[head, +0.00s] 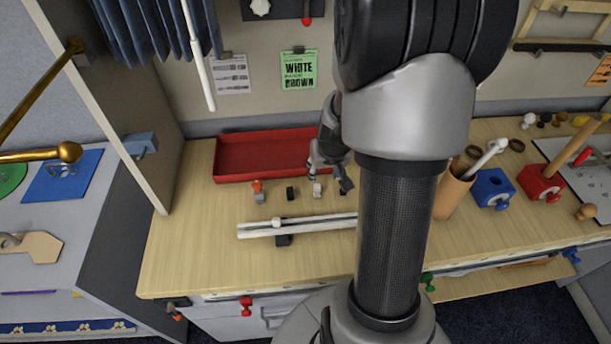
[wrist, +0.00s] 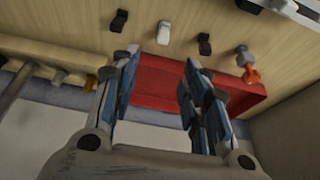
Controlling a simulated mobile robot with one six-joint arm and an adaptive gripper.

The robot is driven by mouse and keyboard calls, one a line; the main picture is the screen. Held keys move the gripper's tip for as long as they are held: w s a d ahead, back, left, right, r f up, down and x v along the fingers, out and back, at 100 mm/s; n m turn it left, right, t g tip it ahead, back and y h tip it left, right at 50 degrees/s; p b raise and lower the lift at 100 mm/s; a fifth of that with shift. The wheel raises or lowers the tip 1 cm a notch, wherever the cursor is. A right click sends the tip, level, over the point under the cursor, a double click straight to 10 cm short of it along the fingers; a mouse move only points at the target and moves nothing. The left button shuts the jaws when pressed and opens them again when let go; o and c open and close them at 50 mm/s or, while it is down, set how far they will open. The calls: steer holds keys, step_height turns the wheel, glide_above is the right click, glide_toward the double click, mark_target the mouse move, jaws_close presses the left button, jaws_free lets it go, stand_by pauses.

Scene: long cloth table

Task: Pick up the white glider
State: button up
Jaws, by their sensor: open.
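The white glider (head: 317,189) is a small pale piece standing on the wooden table in front of the red tray. It also shows in the wrist view (wrist: 164,32), upper middle, between two black pieces. My gripper (wrist: 160,70) is open and empty, with its two fingers apart. In the wrist view the white glider appears beyond the fingertips, roughly in line with the gap. In the head view my gripper (head: 328,172) is close to the glider, and my arm hides part of the area to its right.
A black piece (head: 290,192) and a grey and orange piece (head: 257,188) stand left of the glider. Another black piece (wrist: 121,20) is on its other side. The red tray (head: 235,175) lies behind, and a white rail (head: 258,230) lies in front. The table's front left is clear.

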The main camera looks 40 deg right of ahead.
mark_target(318, 186)
steer(key=b+x, duration=0.4)
steer(key=x, duration=0.6)
steer(key=shift+a, duration=0.1)
steer(key=b+x, duration=0.3)
steer(key=x, duration=0.2)
steer(key=shift+s+a+f, duration=0.1)
steer(key=shift+a+f, duration=0.05)
steer(key=shift+f, duration=0.1)
steer(key=shift+r, duration=0.15)
steer(key=shift+c, duration=0.6)
steer(key=c, duration=0.7)
